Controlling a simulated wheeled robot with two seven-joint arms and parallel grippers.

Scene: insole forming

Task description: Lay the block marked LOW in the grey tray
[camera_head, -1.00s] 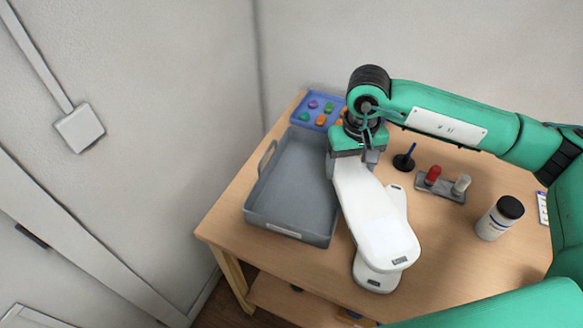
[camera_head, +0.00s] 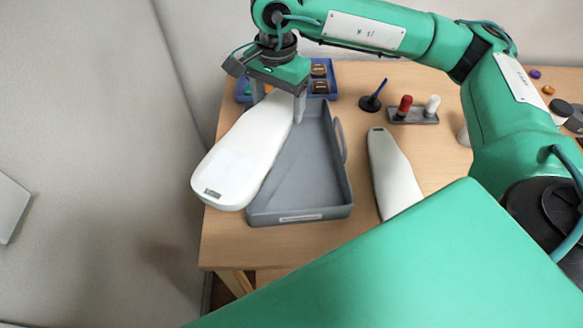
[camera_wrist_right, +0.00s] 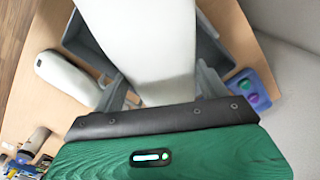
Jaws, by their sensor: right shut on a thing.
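My right gripper (camera_head: 279,93) is shut on a long white foot-shaped block (camera_head: 243,150) and holds it above the left part of the grey tray (camera_head: 318,206). The block's wide end sticks out past the tray's left side. It bears a small dark label whose word is too small to read. The held block (camera_wrist_right: 145,45) also fills the middle of the right wrist view, between the two fingers (camera_wrist_right: 155,90). A second white block (camera_head: 391,170) lies on the table to the right of the tray. My left gripper is not in view.
A blue tray (camera_head: 333,84) with small coloured pieces stands behind the grey tray. A pen in a round black stand (camera_head: 371,102) and a grey holder with red and white pegs (camera_head: 414,116) stand at the back right.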

